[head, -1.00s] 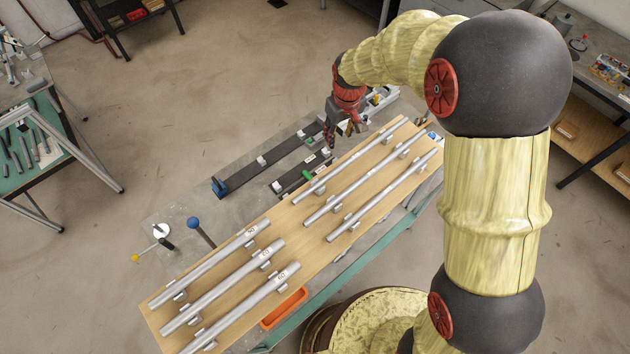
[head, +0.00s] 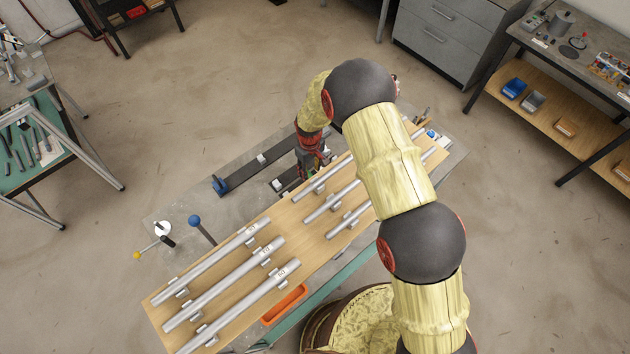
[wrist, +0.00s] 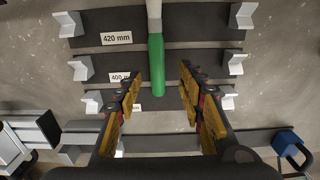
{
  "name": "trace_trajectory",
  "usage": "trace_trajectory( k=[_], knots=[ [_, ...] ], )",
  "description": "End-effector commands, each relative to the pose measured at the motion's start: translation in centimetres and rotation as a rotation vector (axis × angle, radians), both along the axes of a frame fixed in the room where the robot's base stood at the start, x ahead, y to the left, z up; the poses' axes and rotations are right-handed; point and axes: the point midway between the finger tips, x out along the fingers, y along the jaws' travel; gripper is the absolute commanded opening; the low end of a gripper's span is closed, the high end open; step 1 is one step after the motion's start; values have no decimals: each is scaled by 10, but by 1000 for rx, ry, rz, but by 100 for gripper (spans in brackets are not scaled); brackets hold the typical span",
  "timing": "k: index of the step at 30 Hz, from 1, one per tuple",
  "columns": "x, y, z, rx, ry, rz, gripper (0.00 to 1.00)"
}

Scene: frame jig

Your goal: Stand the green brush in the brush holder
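The green brush (wrist: 156,68) shows in the wrist view, its green handle pointing towards my gripper and a pale part running up past the top edge. It lies across dark rails with white end stops. My gripper (wrist: 160,88) is open, with its yellow-padded fingers on either side of the handle's end; a gap shows on both sides. In the head view my gripper (head: 309,165) is low over the far side of the bench, and my arm covers much of that area. I cannot make out the brush holder for certain.
A wooden board (head: 225,285) with several metal tubes on supports lies in front of my gripper. A blue-knobbed post (head: 195,221) stands to the left, and an orange bin (head: 285,305) sits near the front edge. Rail labels such as 420 mm (wrist: 116,38) show in the wrist view.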

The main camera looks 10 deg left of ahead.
Motion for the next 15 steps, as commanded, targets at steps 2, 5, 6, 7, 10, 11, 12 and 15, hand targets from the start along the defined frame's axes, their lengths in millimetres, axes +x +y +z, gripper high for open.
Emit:
trace_trajectory(
  k=[2, 5, 6, 7, 10, 11, 12, 15],
  knots=[
    [0, -2, -10, -2, 3, -1, 39],
    [2, -4, -22, -2, 3, 0, 39],
    [2, -4, -27, -2, 3, 0, 39],
    [2, -4, -31, -1, 2, 0, 39],
    [3, -3, -39, 0, 0, 0, 39],
    [2, -3, -41, -1, 1, 0, 39],
    [2, -3, -42, -1, 1, 0, 39],
    [2, -3, -44, 0, 0, 0, 39]
  ],
)
